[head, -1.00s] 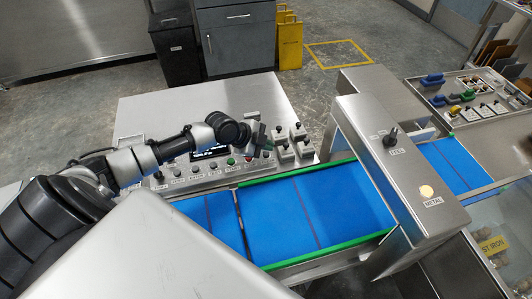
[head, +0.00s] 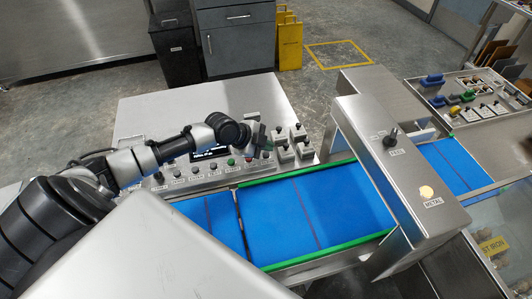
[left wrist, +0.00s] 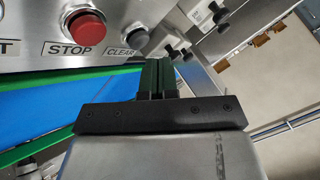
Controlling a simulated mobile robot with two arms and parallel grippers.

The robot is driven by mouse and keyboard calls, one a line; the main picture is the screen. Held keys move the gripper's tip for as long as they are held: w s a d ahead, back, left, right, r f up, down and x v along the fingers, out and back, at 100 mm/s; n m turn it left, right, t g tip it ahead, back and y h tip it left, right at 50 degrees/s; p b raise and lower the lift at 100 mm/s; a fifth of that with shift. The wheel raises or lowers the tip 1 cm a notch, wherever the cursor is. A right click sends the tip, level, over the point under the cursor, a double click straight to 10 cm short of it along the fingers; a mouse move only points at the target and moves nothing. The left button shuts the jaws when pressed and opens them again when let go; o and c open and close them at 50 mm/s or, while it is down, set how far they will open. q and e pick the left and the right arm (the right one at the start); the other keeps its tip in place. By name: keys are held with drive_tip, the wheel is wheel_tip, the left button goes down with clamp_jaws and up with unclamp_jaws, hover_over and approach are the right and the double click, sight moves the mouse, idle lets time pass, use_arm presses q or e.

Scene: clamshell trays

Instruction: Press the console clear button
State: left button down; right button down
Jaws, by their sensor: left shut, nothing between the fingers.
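In the head view my left gripper (head: 262,143) is over the console's right end and hides part of the buttons. My right gripper is not in view.
A blue conveyor belt (head: 305,205) with green edges runs in front of the console. A steel metal-detector arch (head: 395,165) spans it at the right. Several small grey switch boxes (head: 299,132) stand just right of my gripper. A tray of parts (head: 470,98) is at far right.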

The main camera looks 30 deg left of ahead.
sight(266, 155)
use_arm(q)
drive_tip(key=shift+f, duration=0.1)
idle(0.6)
drive_tip(key=shift+f+b, duration=0.3)
drive_tip(key=shift+b, duration=0.15)
drive_tip(key=shift+f+b, duration=0.4)
drive_tip(key=shift+b, duration=0.05)
idle(0.4)
drive_tip(key=shift+r, duration=0.1)
drive_tip(key=shift+r+p, duration=0.6)
drive_tip(key=shift+r, duration=0.15)
wheel_tip(266, 155, up, 5)
drive_tip(key=p, duration=0.3)
drive_tip(key=shift+p, duration=0.4)
drive_tip(key=shift+f, duration=0.1)
idle(0.6)
